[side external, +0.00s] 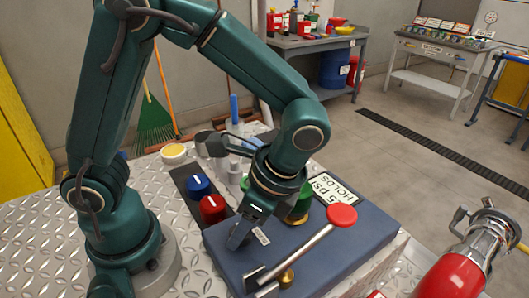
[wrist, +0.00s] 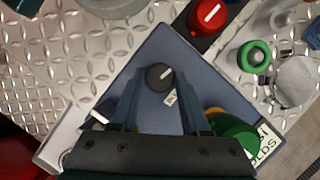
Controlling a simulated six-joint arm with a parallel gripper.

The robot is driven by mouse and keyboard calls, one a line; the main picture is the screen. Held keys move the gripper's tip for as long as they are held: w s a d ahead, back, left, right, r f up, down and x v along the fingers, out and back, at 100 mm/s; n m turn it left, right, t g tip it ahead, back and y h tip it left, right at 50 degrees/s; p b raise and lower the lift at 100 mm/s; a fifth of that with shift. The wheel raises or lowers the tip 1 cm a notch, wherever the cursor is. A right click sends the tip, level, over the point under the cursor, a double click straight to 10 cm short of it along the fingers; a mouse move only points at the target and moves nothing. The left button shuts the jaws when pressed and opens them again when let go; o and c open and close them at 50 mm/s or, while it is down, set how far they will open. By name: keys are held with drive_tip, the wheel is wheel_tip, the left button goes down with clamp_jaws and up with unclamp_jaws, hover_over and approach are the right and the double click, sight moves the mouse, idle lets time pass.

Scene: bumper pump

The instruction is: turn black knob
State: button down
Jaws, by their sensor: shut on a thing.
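The black knob (wrist: 160,77) sits on top of the blue-grey box (wrist: 160,45), and its white mark points to the right and slightly up in the wrist view. A small white label (wrist: 171,98) is beside it. My gripper (wrist: 159,82) is over the box with its two fingers down on either side of the knob, shut on it. In the side view my gripper (side external: 238,240) reaches down to the top of the box (side external: 345,250), and its fingers hide the knob there.
The red-tipped lever (side external: 341,217) crosses the box to the right of my gripper. A green knob (side external: 299,205) stands close behind it. A red knob (side external: 212,208) and a blue knob (side external: 198,186) are to the left.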

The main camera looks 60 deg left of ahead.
sight(255, 248)
drive_tip(key=shift+c, duration=1.9)
unclamp_jaws()
drive_tip(key=shift+v, duration=2.55)
